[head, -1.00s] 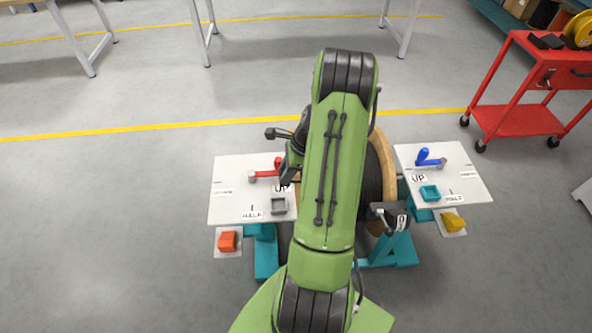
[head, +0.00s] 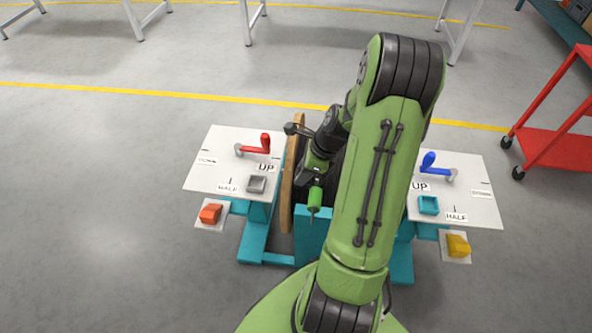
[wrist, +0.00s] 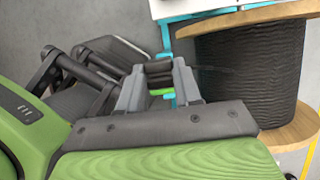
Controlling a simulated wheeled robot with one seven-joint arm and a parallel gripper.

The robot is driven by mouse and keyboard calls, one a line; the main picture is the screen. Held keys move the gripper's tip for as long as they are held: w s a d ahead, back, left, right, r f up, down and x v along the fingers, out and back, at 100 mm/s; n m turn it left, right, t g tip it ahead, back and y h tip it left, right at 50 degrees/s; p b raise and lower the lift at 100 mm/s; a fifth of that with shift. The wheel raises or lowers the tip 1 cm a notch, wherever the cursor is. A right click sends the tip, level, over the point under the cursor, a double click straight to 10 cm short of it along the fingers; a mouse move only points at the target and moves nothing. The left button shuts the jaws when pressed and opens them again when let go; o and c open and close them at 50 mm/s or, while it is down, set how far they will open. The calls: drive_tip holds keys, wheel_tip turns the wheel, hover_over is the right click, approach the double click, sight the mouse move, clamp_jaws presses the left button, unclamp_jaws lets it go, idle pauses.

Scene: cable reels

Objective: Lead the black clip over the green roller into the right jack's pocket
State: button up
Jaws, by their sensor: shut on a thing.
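My gripper (wrist: 158,84) is shut on the black clip (wrist: 160,68), which sits between two grey fingers in the wrist view. A thin dark line runs from the clip toward the cable reel (wrist: 252,75). A small green piece shows just below the clip. In the head view, a green cylinder (head: 315,196), which looks like the roller, stands just below my wrist, above a teal upright. The right jack's board (head: 475,180) carries a blue lever (head: 429,161) and a teal square pocket (head: 428,205), which looks empty. My arm hides most of the reel and the clip there.
The left jack's board (head: 212,165) has a red lever (head: 254,147) and a grey pocket (head: 256,184). An orange block (head: 210,213) and a yellow block (head: 458,245) sit on low pads. A red trolley (head: 560,148) stands at right. The floor at left is clear.

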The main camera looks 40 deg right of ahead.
drive_tip(key=s+d+b, duration=0.1)
drive_tip(key=s+d, duration=0.6)
drive_tip(key=s, duration=0.1)
drive_tip(key=shift+s+d+b, duration=0.3)
drive_tip(key=shift+s+d, duration=0.1)
